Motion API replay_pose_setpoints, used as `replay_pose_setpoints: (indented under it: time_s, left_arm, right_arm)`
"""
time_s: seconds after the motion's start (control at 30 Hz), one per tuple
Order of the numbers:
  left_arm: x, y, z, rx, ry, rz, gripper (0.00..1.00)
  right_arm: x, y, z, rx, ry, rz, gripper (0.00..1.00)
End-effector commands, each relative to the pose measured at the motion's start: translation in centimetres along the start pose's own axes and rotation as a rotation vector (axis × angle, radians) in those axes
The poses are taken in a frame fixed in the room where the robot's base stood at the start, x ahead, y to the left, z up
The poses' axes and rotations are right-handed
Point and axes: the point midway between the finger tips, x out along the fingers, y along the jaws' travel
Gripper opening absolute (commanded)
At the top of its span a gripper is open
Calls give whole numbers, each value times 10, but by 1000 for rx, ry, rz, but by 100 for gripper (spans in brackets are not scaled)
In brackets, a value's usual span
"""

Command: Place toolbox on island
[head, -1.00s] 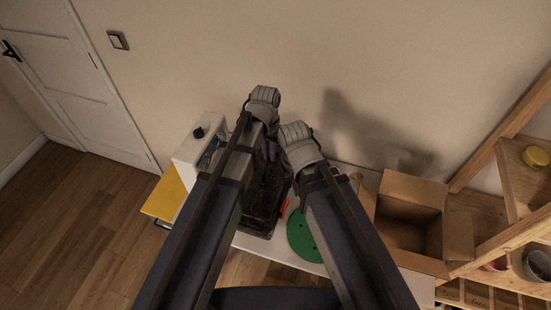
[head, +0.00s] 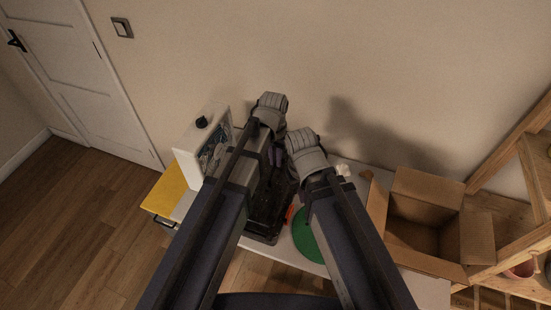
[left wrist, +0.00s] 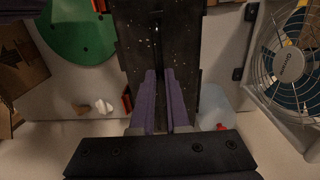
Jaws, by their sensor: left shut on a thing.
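The toolbox is a black case (head: 264,218) with orange latches, seen between my arms in the head view and from above in the left wrist view (left wrist: 160,45). It is over the white table (head: 288,257); I cannot tell whether it touches it. My left gripper (head: 277,157) is at the toolbox. Its purple fingers (left wrist: 160,95) are close together along the middle of the toolbox, shut on it; the grip point is partly hidden. My right arm's grey wrist (head: 307,155) is just right of the left one; its fingers are hidden.
A white fan (head: 203,145) stands left of the toolbox, near a yellow item (head: 170,190). A green disc (head: 310,245) lies right of it, partly behind my right arm. An open cardboard box (head: 468,240) and wooden shelves (head: 520,190) are farther right. The wall is behind.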

Motion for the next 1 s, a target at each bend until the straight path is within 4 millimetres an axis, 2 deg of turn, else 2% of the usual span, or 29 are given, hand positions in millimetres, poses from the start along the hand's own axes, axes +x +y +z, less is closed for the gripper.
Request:
replay_pose_setpoints:
  time_s: [0.2, 0.23, 0.5, 0.8, 1.0]
  left_arm:
    - [0, 0, 0, 0, 0, 0, 0]
    - [0, 0, 0, 0, 0, 0, 15]
    - [0, 0, 0, 0, 0, 0, 43]
    - [-1, 0, 0, 0, 0, 0, 43]
    - [-12, 0, 0, 0, 0, 0, 43]
  right_arm:
    - [0, 0, 0, 0, 0, 0, 0]
    - [0, 0, 0, 0, 0, 0, 0]
    - [0, 0, 0, 0, 0, 0, 0]
    - [-1, 0, 0, 0, 0, 0, 0]
    - [-12, 1, 1, 0, 0, 0, 0]
